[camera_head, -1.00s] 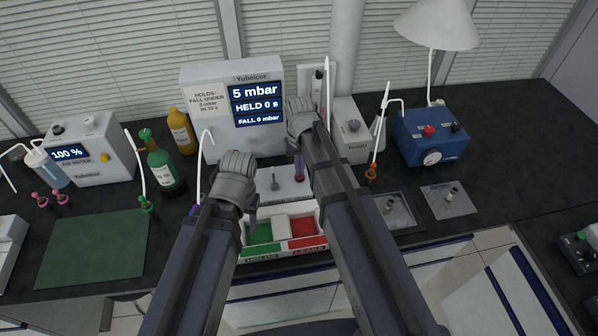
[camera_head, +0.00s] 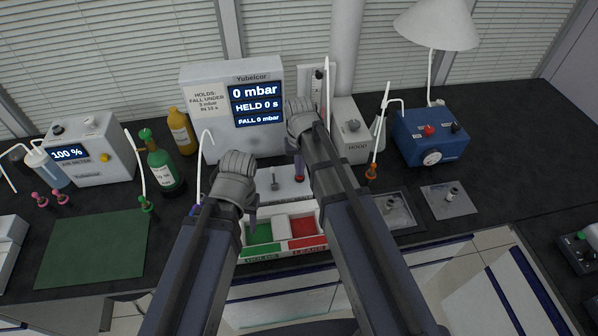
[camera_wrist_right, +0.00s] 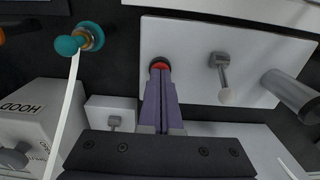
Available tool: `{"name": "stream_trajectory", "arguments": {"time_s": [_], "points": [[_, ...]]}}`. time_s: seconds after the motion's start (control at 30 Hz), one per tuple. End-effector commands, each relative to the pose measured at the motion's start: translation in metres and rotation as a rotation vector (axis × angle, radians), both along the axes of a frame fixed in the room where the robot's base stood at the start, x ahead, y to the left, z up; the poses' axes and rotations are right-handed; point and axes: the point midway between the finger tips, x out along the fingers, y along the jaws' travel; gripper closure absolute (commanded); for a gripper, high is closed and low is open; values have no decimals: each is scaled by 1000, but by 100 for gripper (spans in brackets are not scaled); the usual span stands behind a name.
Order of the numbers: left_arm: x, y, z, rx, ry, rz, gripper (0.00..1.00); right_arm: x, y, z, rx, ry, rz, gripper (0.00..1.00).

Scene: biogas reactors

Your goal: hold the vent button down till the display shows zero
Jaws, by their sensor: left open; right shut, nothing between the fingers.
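The display (camera_head: 256,104) on the white Yubelcor box reads 0 mbar, HELD 0 s and FALL 0 mbar. My right gripper (camera_wrist_right: 159,74) is shut with nothing between its fingers. Its purple fingertips are at the red button (camera_wrist_right: 158,65) on the pale base plate in the right wrist view and cover part of it. I cannot tell how far the button is pressed. In the head view the right gripper (camera_head: 299,174) is over the same plate. My left gripper (camera_head: 251,224) is open, above the green and red tray, away from the button.
A small lever (camera_wrist_right: 220,72) stands beside the button on the plate. The tray (camera_head: 284,252) with green and red compartments lies in front. A green bottle (camera_head: 163,168), a yellow bottle (camera_head: 181,131) and a blue device (camera_head: 429,137) stand around. The green mat (camera_head: 92,250) is bare.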

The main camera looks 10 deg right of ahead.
Motion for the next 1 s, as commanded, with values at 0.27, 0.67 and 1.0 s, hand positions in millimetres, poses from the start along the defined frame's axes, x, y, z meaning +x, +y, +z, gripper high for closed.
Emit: {"name": "stream_trajectory", "arguments": {"time_s": [0.27, 0.67, 1.0], "points": [[0, 0, 10, 0, 0, 0, 50, 0, 0, 10, 0, 1, 0, 100], [0, 0, 41, 0, 0, -1, 50, 0, 0, 41, 0, 0, 0, 100], [0, 0, 67, 0, 0, -2, 50, 0, 0, 67, 0, 0, 0, 100]]}}
